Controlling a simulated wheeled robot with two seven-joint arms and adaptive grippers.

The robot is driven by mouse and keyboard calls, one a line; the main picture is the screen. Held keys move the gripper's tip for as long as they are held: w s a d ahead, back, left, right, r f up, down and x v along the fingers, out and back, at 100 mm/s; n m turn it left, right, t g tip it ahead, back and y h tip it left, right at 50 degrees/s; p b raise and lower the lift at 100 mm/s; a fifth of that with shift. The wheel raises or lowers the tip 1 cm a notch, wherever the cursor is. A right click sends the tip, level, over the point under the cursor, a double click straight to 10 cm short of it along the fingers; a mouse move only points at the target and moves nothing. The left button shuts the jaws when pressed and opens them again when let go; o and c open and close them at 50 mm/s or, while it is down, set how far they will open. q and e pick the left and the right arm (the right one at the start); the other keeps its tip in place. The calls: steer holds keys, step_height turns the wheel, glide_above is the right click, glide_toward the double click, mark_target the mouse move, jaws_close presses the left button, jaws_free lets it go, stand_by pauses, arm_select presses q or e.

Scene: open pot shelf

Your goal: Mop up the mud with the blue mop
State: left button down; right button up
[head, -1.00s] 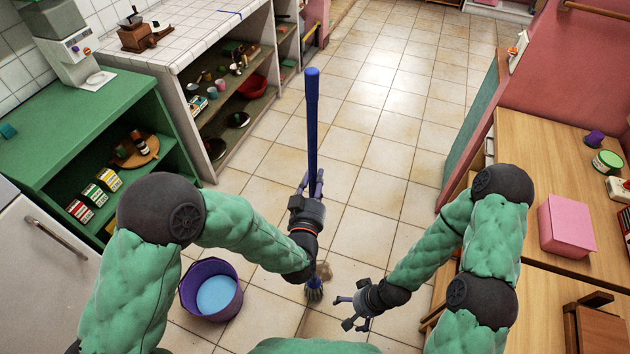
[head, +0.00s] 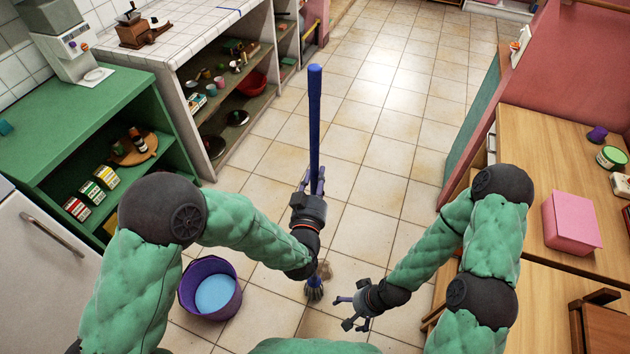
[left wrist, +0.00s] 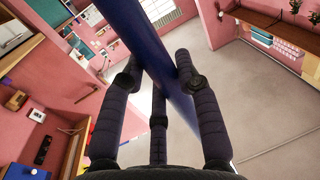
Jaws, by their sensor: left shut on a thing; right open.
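The blue mop (head: 315,120) stands nearly upright in the head view, its dark bristly head (head: 314,290) low at the floor. My left gripper (head: 315,188) is shut on its handle. In the left wrist view the blue handle (left wrist: 150,50) passes between the fingers of my left gripper (left wrist: 160,85). A faint brown patch of mud (head: 325,270) shows on the tiles right beside the mop head, partly hidden by my left wrist and the mop. My right gripper (head: 350,308) is open and empty, low and to the right of the mop head.
A purple bucket (head: 210,317) with light blue inside stands on the floor left of the mop. A green shelf unit (head: 70,125) and white-tiled shelf (head: 185,50) line the left. A wooden table (head: 530,165) with a pink box (head: 572,222) is at right. The tiled floor ahead is clear.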

arm_select(q)
steer(key=w+d+b, duration=0.3)
steer(key=w+d, duration=0.4)
steer(key=w, duration=0.5)
steer(key=w+d+b, duration=0.2)
steer(key=w+d, duration=0.5)
steer(key=w, duration=0.5)
steer(key=shift+w+d+b, duration=0.2)
steer(key=shift+w+b, duration=0.15)
steer(key=shift+b, duration=0.05)
stand_by(1.3)
